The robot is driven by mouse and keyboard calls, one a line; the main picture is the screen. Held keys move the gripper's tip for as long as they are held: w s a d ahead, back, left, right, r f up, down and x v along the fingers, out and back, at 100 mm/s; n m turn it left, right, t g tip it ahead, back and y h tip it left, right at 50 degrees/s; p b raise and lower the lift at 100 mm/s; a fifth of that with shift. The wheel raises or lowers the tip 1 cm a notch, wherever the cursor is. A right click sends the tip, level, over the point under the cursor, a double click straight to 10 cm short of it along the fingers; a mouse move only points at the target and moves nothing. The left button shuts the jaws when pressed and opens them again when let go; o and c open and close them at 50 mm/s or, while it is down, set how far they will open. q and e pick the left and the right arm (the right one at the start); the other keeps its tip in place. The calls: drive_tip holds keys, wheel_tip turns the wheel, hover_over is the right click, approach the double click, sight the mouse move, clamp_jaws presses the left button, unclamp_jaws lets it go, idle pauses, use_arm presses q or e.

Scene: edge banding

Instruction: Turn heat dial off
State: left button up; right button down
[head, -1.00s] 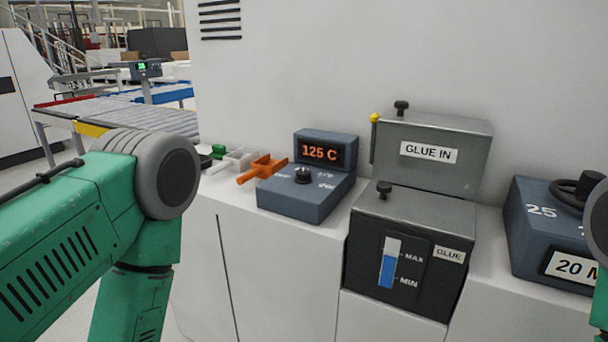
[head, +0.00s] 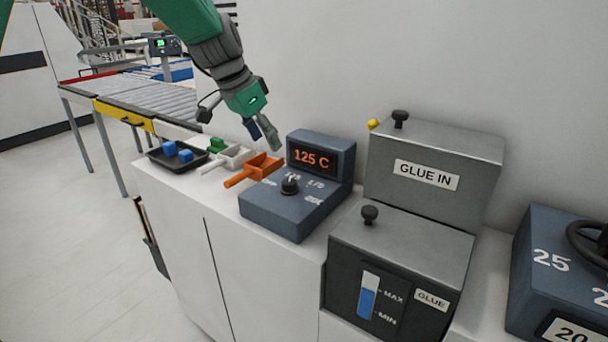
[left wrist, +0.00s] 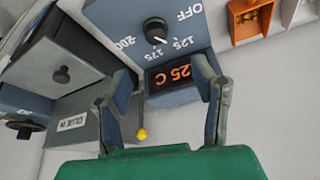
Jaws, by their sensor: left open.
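The heat dial (head: 289,185) is a black knob on a blue-grey control box (head: 290,215), whose orange display (head: 311,159) reads 125 C. My left gripper (head: 262,136) hangs above and behind the box's left side, pointing down, apart from the dial. In the left wrist view its open, empty fingers (left wrist: 163,78) frame part of the display (left wrist: 168,78). My right gripper is not in view.
An orange scoop (head: 255,170), a white scoop (head: 228,157) and a black tray (head: 165,162) with blue blocks lie left of the box. The grey glue unit (head: 400,245) stands close on its right. A wall rises behind. Space above the dial is clear.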

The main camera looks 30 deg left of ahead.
use_arm(q)
approach(289, 181)
drive_tip(key=f, duration=0.1)
drive_tip(key=x, duration=0.3)
drive_tip(key=d+x, duration=0.1)
drive_tip(key=x, duration=0.2)
drive_tip(key=shift+w+d, duration=0.15)
drive_tip(key=shift+d, duration=0.05)
drive_tip(key=shift+w+a+f, duration=0.2)
drive_tip(key=shift+a+f, duration=0.05)
drive_tip(key=shift+f, duration=0.3)
drive_tip(key=shift+w+a+f, duration=0.15)
drive_tip(key=shift+a+f, duration=0.1)
drive_tip(key=shift+f, duration=0.3)
drive_tip(key=shift+a+f, duration=0.25)
drive_tip(key=shift+a, duration=0.3)
drive_tip(key=shift+d+r, duration=0.2)
drive_tip(key=shift+d, duration=0.35)
drive_tip(key=c, duration=1.1)
drive_tip(key=shift+w+d+r, duration=0.1)
drive_tip(key=shift+d, duration=0.2)
drive_tip(key=shift+a, duration=0.35)
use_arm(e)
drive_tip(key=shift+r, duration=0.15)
